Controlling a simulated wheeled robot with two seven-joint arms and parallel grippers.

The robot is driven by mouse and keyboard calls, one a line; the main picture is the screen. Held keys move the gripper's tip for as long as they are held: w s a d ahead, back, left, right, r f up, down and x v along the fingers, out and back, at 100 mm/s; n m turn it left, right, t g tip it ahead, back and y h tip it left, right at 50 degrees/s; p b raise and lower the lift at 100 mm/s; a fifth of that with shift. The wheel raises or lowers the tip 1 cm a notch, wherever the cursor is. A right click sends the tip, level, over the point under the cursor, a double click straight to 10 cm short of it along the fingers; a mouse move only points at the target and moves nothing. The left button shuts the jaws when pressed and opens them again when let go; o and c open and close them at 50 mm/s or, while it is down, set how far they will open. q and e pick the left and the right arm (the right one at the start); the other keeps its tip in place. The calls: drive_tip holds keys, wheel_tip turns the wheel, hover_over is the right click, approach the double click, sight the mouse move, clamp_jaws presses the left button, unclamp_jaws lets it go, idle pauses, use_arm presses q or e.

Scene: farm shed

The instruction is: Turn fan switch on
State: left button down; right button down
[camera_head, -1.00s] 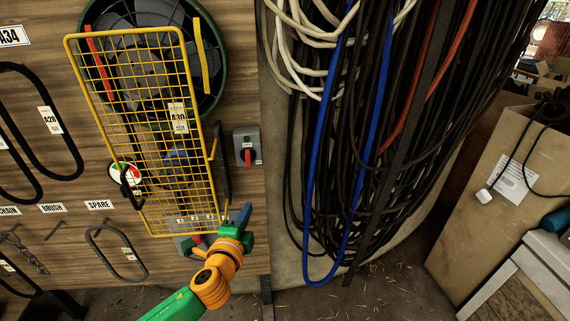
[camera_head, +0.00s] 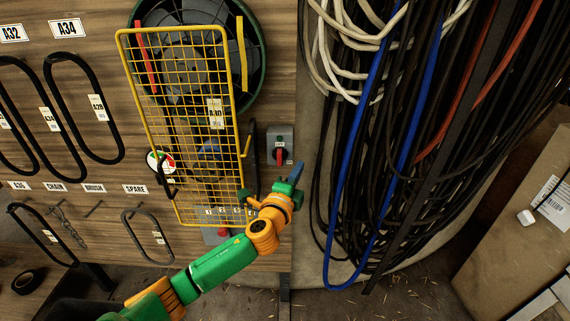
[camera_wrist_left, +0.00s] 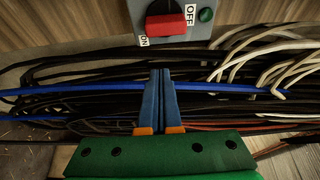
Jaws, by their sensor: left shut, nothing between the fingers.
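A grey switch box (camera_head: 280,138) with a red knob (camera_head: 280,155) is on the wooden panel, right of the yellow fan guard (camera_head: 180,120). In the left wrist view the box (camera_wrist_left: 175,40) is at the top, with its red knob (camera_wrist_left: 166,24), a green button, an ON label at lower left and an OFF label at upper right. I cannot tell which label the knob points to. My left gripper (camera_head: 297,172) is shut and empty, just below and right of the knob in the head view. Its blue fingers (camera_wrist_left: 161,72) appear apart from the box. My right gripper is not in view.
The fan (camera_head: 185,50) sits behind the yellow guard. A second red control (camera_head: 223,233) is under the guard, partly behind my arm. Bundled black, blue and white cables (camera_head: 370,150) hang close to the right of the switch. A cardboard box (camera_head: 520,225) stands at right.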

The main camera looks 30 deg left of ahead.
sight(290, 157)
use_arm(q)
drive_tip(key=a+p, duration=0.1)
drive_tip(key=a, duration=0.3)
drive_tip(key=shift+s, duration=0.1)
drive_tip(key=shift+d, duration=0.1)
